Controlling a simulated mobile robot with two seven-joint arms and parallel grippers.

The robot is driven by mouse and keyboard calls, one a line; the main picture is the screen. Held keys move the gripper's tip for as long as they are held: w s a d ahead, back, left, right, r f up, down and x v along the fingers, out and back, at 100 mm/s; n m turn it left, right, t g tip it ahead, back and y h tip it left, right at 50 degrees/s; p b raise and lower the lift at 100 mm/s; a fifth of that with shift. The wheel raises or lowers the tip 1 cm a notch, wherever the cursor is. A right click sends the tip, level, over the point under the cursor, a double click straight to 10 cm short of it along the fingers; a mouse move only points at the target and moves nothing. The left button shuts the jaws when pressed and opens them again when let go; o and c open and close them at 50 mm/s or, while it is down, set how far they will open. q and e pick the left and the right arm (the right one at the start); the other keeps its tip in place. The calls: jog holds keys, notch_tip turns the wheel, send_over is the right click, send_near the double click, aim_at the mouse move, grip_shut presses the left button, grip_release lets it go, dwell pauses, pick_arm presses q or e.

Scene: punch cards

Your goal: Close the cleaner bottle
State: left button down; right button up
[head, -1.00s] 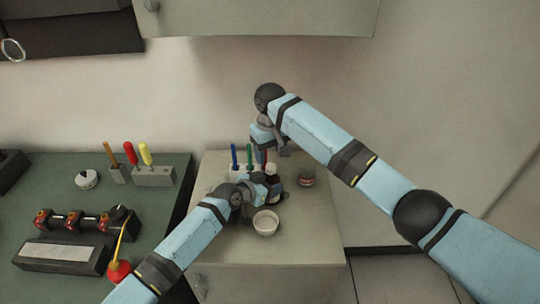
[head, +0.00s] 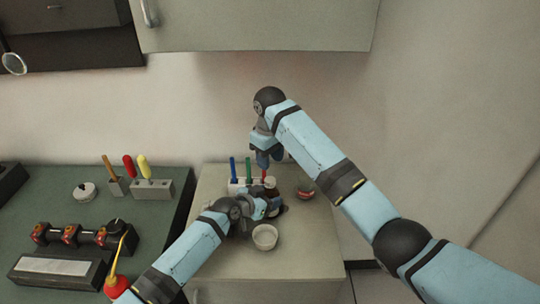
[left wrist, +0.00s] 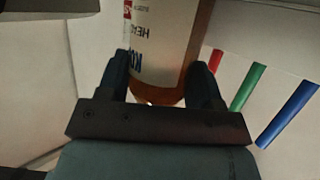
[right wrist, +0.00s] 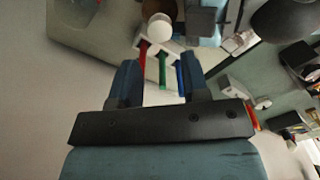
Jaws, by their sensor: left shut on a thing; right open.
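The cleaner bottle (left wrist: 165,45) is amber with a white printed label. It stands between the two fingers of my left gripper (left wrist: 160,72), which is shut on it. In the head view the bottle (head: 271,183) is partly hidden by my left gripper (head: 268,207); its top looks white. The right wrist view shows a round white top (right wrist: 160,26) on the brown bottle; I cannot tell whether it is a seated cap. My right gripper (right wrist: 158,74) is open, with nothing between its fingers. In the head view my right gripper (head: 266,160) is above and behind the bottle.
A white holder (head: 236,187) with red, green and blue sticks stands behind the bottle. The grey cabinet top (head: 310,250) is clear at front right.

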aim_at(269, 180)
notch_tip(269, 180, down, 7)
jog(key=shift+f, duration=0.15)
dwell(0.4)
jog(key=c, duration=0.7)
jog(key=o, duration=1.1)
jog(key=shift+c, duration=0.2)
jog(key=shift+a, duration=0.1)
